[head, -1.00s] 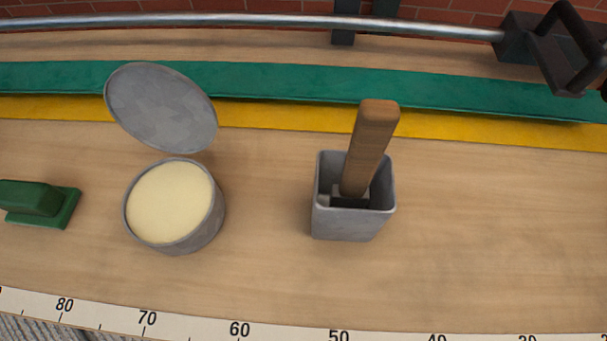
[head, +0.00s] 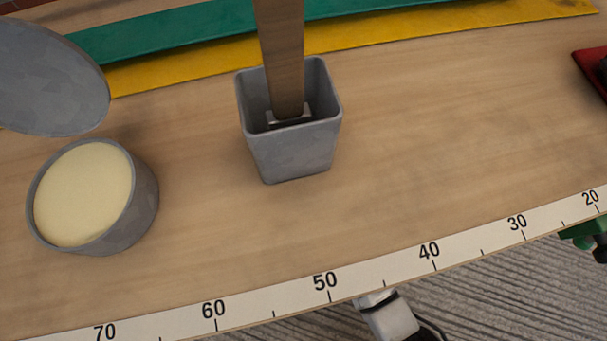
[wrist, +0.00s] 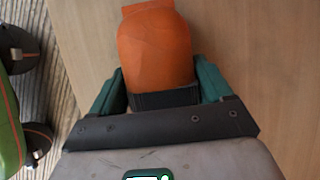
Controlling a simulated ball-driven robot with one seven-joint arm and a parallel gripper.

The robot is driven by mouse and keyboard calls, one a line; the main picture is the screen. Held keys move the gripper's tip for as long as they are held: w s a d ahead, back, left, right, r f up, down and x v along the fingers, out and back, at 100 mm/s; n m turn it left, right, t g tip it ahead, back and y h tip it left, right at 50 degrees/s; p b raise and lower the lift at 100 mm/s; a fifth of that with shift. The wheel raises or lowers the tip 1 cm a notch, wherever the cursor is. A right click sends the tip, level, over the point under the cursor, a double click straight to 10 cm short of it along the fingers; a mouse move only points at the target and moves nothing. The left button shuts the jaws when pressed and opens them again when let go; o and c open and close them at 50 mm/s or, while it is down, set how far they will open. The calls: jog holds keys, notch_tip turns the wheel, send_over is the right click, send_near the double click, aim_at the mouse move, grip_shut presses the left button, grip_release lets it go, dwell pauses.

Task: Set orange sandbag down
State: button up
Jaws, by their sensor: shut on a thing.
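The orange sandbag (wrist: 155,50) is in the wrist view, held between the two green fingers of my gripper (wrist: 158,85). My gripper is shut on it. Wooden tabletop shows behind and around the sandbag; I cannot tell whether the bag touches the wood. The sandbag does not show in the head view, where only a small part of my arm (head: 388,315) appears below the table's front edge.
A grey square holder (head: 292,155) with a wooden handle (head: 283,60) in it stands on the table (head: 430,150). At left are a round tin (head: 130,215) of pale yellow stuff and its lid (head: 50,80). A red thing (head: 590,70) is far right. Wood between is clear.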

jog(key=shift+w+f, duration=0.1)
jog(key=shift+f, duration=0.2)
jog(key=shift+f, duration=0.1)
jog(key=o, duration=1.8)
jog(key=shift+c, duration=0.2)
jog(key=p+v, duration=0.5)
jog(key=v, duration=0.7)
